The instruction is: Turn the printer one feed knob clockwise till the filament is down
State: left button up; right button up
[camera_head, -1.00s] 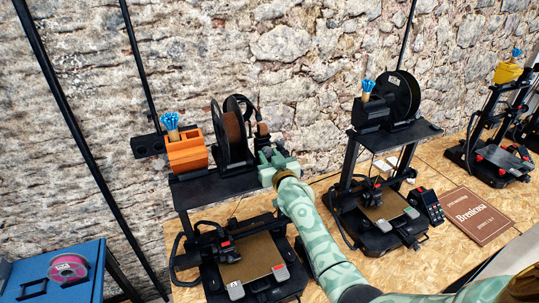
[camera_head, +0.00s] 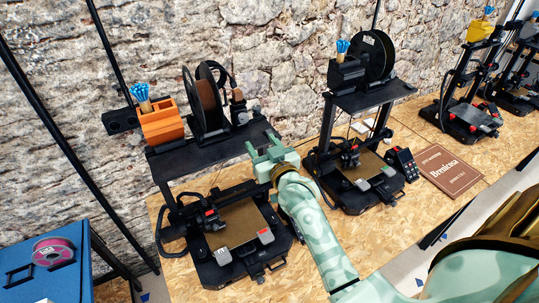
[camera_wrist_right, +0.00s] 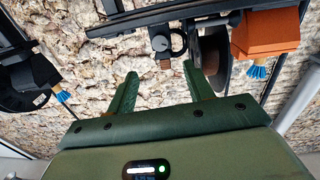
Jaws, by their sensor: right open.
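Printer one appears to be the left black printer, with a black top shelf (camera_head: 205,153) carrying an orange box (camera_head: 160,122) and a brown filament spool (camera_head: 207,104). A small brown-and-black fitting (camera_head: 239,108) stands right of the spool. In the wrist view, a dark ring (camera_wrist_right: 177,42) with a brown block (camera_wrist_right: 164,64) shows there. I cannot tell which part is the feed knob or how far down the filament is. My green right gripper (camera_head: 267,148) is open and empty, in front of the shelf's right end. Its fingers (camera_wrist_right: 159,78) point toward the fitting. My left gripper is out of view.
A second black printer (camera_head: 358,98) stands right of my right arm, with more printers farther right. A brown book (camera_head: 450,168) lies on the wooden bench (camera_head: 412,200). A blue cabinet (camera_head: 65,282) with a pink spool (camera_head: 52,252) is at left. A stone wall is behind.

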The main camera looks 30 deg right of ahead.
jog(key=s, duration=0.4)
jog(key=shift+s+a, duration=0.15)
jog(key=shift+a, duration=0.1)
jog(key=shift+s+f, duration=0.1)
